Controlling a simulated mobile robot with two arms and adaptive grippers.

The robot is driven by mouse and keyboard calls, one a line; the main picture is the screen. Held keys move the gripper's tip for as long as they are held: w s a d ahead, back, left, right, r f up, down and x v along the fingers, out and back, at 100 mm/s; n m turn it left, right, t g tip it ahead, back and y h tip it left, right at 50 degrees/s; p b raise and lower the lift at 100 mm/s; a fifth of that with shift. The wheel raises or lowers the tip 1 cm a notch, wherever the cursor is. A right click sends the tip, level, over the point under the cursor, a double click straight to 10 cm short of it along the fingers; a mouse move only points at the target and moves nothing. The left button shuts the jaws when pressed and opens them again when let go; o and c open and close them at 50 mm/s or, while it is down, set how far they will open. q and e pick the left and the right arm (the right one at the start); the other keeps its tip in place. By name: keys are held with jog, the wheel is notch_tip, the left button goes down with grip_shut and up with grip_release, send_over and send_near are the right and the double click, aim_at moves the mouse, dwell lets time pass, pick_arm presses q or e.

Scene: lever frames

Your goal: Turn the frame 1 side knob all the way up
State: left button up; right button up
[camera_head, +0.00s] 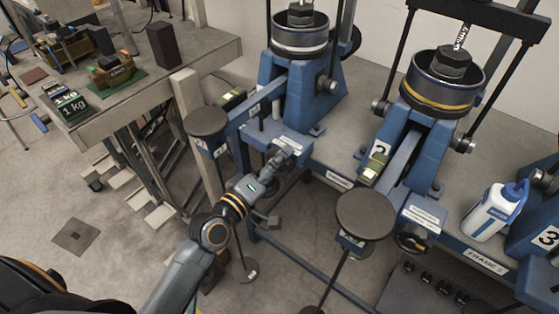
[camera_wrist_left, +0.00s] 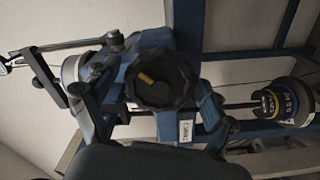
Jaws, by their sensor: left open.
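The gripper covers that part of the box, and I cannot make out the side knob in the head view. In the left wrist view a black lobed knob (camera_wrist_left: 160,78) with an orange-yellow mark faces the camera, a little above the picture's middle. The left gripper is open. No contact with the knob can be made out. My right gripper is not in view.
A round dark pad (camera_head: 206,122) stands left of the box, another (camera_head: 365,214) in front of frame 2 (camera_head: 425,150). A white bottle (camera_head: 494,212) stands right. A side table (camera_head: 150,75) with weights is at left. Ringed weights (camera_wrist_left: 285,102) hang right in the wrist view.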

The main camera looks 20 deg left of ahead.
pick_arm(q)
jog(key=shift+v, duration=2.95)
jog(key=s+n, duration=0.1)
jog(key=n, duration=0.4)
jog(key=s+n, duration=0.1)
jog(key=n, duration=0.4)
jog(key=s+a+n, duration=0.1)
jog(key=n, duration=0.4)
jog(key=shift+a, duration=0.1)
jog(key=p+x, duration=0.1)
jog(key=x, duration=0.8)
jog(key=shift+w, duration=0.1)
jog(key=shift+c, duration=0.2)
jog(key=shift+s, duration=0.2)
jog(key=c, duration=1.6)
